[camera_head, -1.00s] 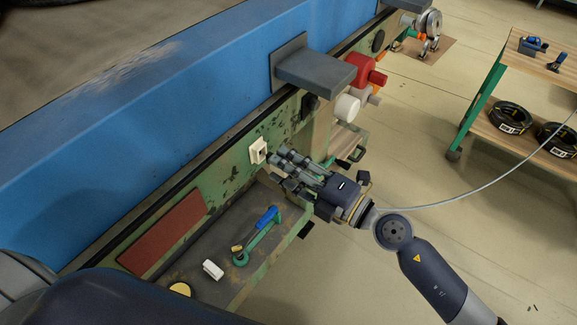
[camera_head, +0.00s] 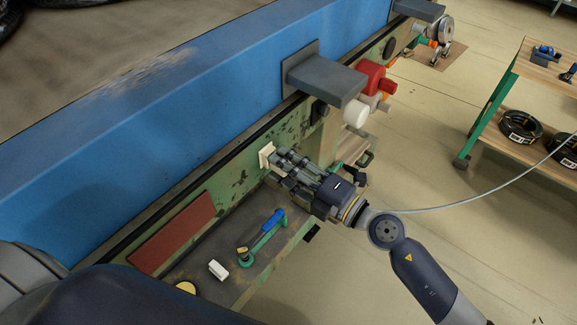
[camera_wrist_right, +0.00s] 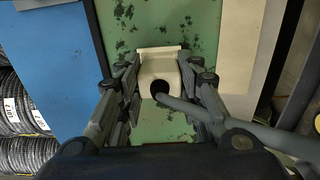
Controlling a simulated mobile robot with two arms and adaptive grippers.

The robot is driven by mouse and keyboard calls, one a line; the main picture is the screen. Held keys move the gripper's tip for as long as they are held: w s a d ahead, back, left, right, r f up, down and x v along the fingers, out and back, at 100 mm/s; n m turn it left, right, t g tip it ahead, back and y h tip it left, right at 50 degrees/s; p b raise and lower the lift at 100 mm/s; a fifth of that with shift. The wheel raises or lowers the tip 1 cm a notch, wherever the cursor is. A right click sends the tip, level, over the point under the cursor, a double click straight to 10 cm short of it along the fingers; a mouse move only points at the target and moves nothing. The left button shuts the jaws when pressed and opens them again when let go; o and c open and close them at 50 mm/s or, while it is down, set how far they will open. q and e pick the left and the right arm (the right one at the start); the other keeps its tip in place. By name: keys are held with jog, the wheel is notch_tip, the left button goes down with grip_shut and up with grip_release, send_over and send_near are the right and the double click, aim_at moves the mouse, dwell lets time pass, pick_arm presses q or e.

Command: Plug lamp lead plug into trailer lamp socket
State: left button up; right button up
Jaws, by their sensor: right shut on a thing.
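The cream lamp socket (camera_head: 266,156) is fixed to the green side panel under the blue body. My right gripper (camera_head: 281,162) is at its front, with fingertips close against it, and is shut on the lamp lead plug. In the right wrist view, the cream plug (camera_wrist_right: 158,72) sits between the finger pads of the gripper (camera_wrist_right: 161,85). Its dark rear end has a grey lead (camera_wrist_right: 195,109) coming out. A wider cream flange lies directly behind it, against the green panel. How deep the plug sits in the socket is hidden. My left gripper is out of view.
A grey tray (camera_head: 210,290) below the socket holds a blue-and-green tool (camera_head: 264,236) and a white block (camera_head: 218,270). A grey step (camera_head: 325,79) and red and white fittings (camera_head: 371,78) project from the panel at right. The lead trails towards a cart (camera_head: 491,105).

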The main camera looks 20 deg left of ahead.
dwell(0.4)
jog(key=o, duration=1.2)
jog(key=shift+o, duration=0.2)
jog(key=shift+d, duration=0.2)
jog(key=shift+v, duration=1.95)
jog(key=shift+s+d, duration=0.1)
jog(key=v, duration=1.2)
